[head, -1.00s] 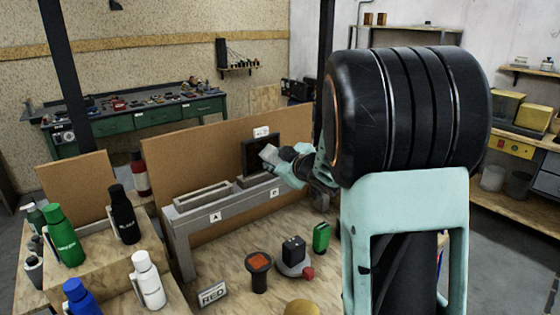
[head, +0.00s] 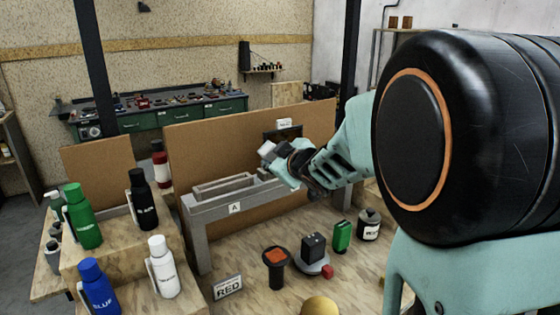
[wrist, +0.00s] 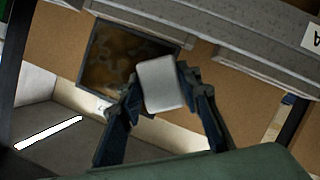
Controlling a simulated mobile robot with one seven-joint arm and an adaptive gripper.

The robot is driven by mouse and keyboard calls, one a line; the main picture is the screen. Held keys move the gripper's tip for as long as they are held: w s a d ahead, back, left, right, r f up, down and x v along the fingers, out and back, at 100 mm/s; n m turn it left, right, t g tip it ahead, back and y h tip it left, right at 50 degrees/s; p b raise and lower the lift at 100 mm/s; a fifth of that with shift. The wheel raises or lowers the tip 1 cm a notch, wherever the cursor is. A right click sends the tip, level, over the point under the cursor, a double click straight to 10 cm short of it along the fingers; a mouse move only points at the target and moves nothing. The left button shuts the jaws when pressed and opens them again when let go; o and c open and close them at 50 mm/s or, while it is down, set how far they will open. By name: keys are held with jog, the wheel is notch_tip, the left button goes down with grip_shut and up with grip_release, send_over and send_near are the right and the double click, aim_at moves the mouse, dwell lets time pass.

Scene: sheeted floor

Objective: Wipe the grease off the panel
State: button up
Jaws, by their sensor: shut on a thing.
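The dark panel (wrist: 118,62) with brownish grease smears leans against the brown board in the wrist view. In the head view only the upper part of the panel (head: 283,132) shows; my gripper hides much of the rest. My gripper (head: 272,153) is shut on a pale grey-white block-shaped wiping pad (head: 266,148). In the wrist view the pad (wrist: 161,84) sits between the two dark fingers of my gripper (wrist: 165,92) and overlaps the panel's right side. I cannot tell whether the pad touches the panel.
A grey raised ledge marked A (head: 235,207) stands before the brown board (head: 215,145). Several bottles, including a green one (head: 83,217) and a white one (head: 162,268), stand at the left.

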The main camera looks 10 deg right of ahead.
jog(key=shift+w+a+r+p, duration=0.1)
jog(key=shift+r+p, duration=0.95)
jog(key=shift+r, duration=0.05)
jog(key=shift+w+d+p, duration=0.3)
jog(key=shift+d+p, duration=0.2)
jog(key=shift+d, duration=0.1)
jog(key=shift+w+d+p, duration=0.25)
jog(key=shift+d+p, duration=0.25)
jog(key=shift+d, duration=0.05)
jog(key=w+d+p, duration=0.4)
jog(key=d+p, duration=0.1)
jog(key=d, duration=0.3)
jog(key=shift+d, duration=0.3)
jog(key=shift+f, duration=0.1)
jog(key=shift+s+d, duration=0.35)
jog(key=shift+s, duration=0.55)
jog(key=shift+s+d, duration=0.4)
jog(key=shift+s, duration=0.5)
jog(key=shift+s+d, duration=0.35)
jog(key=shift+s, duration=0.55)
jog(key=shift+s, duration=0.1)
